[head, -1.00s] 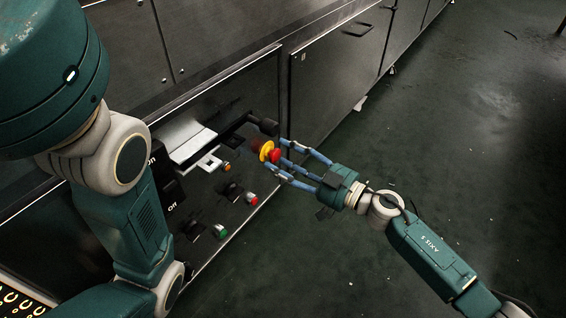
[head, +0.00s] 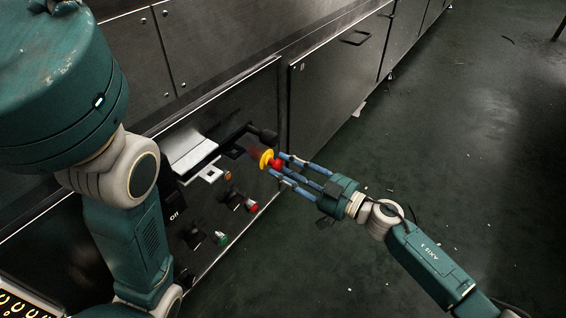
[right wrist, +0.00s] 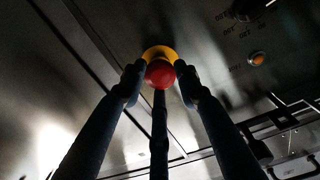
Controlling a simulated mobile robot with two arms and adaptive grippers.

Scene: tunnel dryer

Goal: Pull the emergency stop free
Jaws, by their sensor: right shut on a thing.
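The emergency stop is a red mushroom button (head: 276,164) with a yellow collar (head: 266,159) on the dark control panel. In the right wrist view the red button (right wrist: 160,73) sits in front of the yellow ring (right wrist: 158,52). My right gripper (head: 281,167) has its blue fingers closed around the red button, reaching it from the right. In the right wrist view the fingertips (right wrist: 159,76) press at both sides of the button, with a third finger below it. My left gripper is out of view; only my left arm shows.
The panel also carries an orange button (head: 231,198), a red button (head: 252,206), a green button (head: 221,238) and black switches (head: 193,238). A light metal plate (head: 190,154) and a black handle (head: 262,135) are close above left. Open floor (head: 440,170) lies to the right.

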